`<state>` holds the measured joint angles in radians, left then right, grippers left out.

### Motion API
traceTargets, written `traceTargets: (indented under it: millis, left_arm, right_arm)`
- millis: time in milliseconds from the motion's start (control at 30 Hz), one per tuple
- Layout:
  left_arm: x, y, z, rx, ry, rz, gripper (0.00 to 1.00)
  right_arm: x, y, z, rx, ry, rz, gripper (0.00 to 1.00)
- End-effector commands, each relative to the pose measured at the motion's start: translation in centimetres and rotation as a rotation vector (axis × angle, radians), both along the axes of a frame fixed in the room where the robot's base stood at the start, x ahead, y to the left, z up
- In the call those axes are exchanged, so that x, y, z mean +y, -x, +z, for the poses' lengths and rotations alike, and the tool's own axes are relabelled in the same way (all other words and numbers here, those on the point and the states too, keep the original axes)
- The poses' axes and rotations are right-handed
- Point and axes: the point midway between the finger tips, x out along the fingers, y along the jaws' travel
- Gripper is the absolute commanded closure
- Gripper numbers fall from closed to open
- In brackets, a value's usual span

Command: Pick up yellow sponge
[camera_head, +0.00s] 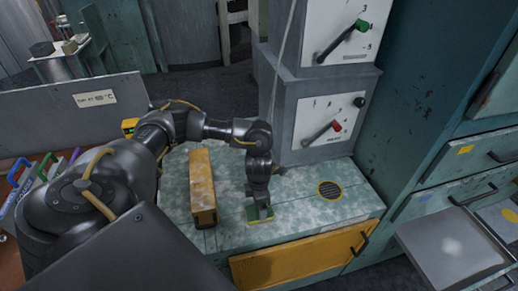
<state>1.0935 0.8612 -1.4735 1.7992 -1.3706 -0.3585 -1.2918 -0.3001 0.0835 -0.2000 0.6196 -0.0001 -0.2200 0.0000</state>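A small block with yellow edges and a green top, which looks like the yellow sponge (253,216), lies on the worn green-white counter (300,210) near its front edge. My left gripper (260,208) points down from above, with its fingertips at the block and covering part of it. Whether the fingers are closed around it or only beside it cannot be told. My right gripper is not in view.
A long worn yellow box (203,187) stands left of my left gripper. A round black grille (329,190) is to the right. Grey dial boxes (320,115) with levers stand behind. An open metal drawer (452,245) juts out at right.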

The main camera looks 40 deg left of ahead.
Motion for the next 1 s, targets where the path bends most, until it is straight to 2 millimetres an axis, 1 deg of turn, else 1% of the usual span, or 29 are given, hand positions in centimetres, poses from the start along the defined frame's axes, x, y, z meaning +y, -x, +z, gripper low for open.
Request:
traceTargets:
  millis: [33,100,233,333,533,567,900,1000]
  left_arm:
    - [-0.1,0.1,-0.3,0.006,-0.002,0.003,0.15]
    - [-0.1,0.1,-1.4,0.005,-0.003,0.003,0.15]
    - [-0.1,0.1,-3.2,0.004,-0.001,0.002,0.15]
    - [-0.1,0.0,-3.8,0.002,-0.001,0.001,0.15]
    - [-0.2,0.0,-3.9,0.001,-0.001,0.000,0.15]
    - [-0.2,0.0,-3.9,0.001,-0.001,0.000,0.18]
    - [-0.2,0.0,-3.9,0.001,-0.001,0.001,0.63]
    - [-0.1,0.0,-3.9,0.001,-0.001,0.001,0.63]
  right_arm:
    - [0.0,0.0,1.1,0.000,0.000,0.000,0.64]
    - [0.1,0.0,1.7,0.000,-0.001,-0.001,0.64]
    - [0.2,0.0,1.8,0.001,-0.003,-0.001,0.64]
    - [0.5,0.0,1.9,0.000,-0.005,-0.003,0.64]
    - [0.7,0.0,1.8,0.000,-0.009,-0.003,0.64]
    - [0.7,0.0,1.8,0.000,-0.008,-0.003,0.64]
    - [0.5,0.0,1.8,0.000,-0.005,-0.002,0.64]
    - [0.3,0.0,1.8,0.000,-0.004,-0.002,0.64]
